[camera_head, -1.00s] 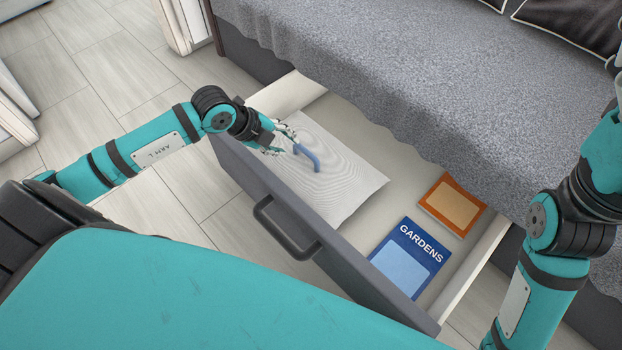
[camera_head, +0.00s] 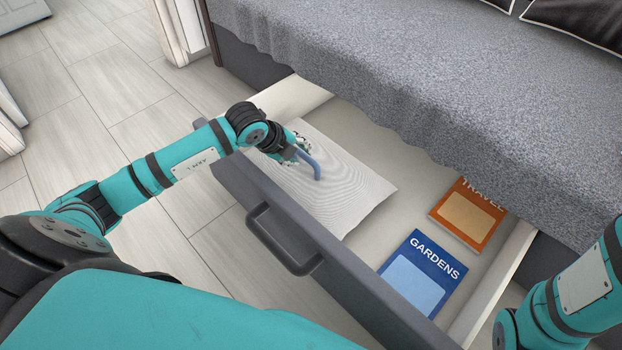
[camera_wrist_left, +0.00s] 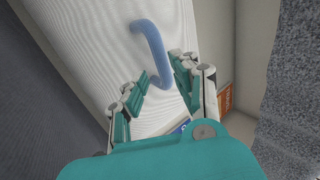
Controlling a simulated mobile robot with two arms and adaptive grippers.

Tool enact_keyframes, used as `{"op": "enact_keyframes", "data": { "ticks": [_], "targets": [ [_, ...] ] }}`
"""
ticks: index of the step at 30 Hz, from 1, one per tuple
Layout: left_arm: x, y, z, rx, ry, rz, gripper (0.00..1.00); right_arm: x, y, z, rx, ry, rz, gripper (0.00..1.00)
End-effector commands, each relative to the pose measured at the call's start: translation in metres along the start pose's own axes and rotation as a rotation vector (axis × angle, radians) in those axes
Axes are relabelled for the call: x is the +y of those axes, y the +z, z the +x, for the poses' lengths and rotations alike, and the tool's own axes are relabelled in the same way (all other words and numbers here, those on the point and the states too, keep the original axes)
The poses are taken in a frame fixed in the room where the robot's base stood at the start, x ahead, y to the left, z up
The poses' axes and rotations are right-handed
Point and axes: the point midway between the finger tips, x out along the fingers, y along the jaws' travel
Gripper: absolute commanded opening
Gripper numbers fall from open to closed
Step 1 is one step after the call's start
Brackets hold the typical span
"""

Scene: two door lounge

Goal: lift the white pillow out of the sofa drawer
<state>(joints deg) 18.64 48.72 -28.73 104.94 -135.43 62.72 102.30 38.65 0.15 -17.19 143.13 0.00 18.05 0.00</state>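The white pillow (camera_head: 345,185) lies flat in the left part of the open sofa drawer (camera_head: 395,222) and carries a raised blue handle (camera_head: 313,165). It also fills much of the left wrist view, with the handle (camera_wrist_left: 150,40) at its middle. My left gripper (camera_head: 300,155) is over the pillow, close to the handle. In the left wrist view its fingers (camera_wrist_left: 160,78) are spread, with the lower end of the handle between or just beyond the tips; I cannot tell whether they touch. My right gripper is out of view; only my right arm shows at lower right.
A blue GARDENS book (camera_head: 418,275) and an orange TRAVEL book (camera_head: 468,212) lie in the right part of the drawer. The drawer's grey front with its dark handle (camera_head: 282,245) stands below my left forearm. The sofa seat (camera_head: 430,90) overhangs the drawer's back.

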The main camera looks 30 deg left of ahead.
Motion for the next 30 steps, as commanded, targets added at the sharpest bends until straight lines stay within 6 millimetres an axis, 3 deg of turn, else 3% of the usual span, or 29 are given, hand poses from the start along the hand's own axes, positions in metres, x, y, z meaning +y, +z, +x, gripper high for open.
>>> {"op": "enact_keyframes", "data": {
  "ticks": [15,24,30],
  "targets": [
    [-0.001,0.005,0.052,0.001,0.000,-0.001,0.28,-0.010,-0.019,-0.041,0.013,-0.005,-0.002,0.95],
    [-0.003,0.005,0.053,0.001,0.000,0.000,0.28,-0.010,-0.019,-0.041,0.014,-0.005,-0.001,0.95],
    [-0.003,0.005,0.053,0.001,0.000,0.000,0.05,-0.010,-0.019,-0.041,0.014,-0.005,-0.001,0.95]
  ]
}}
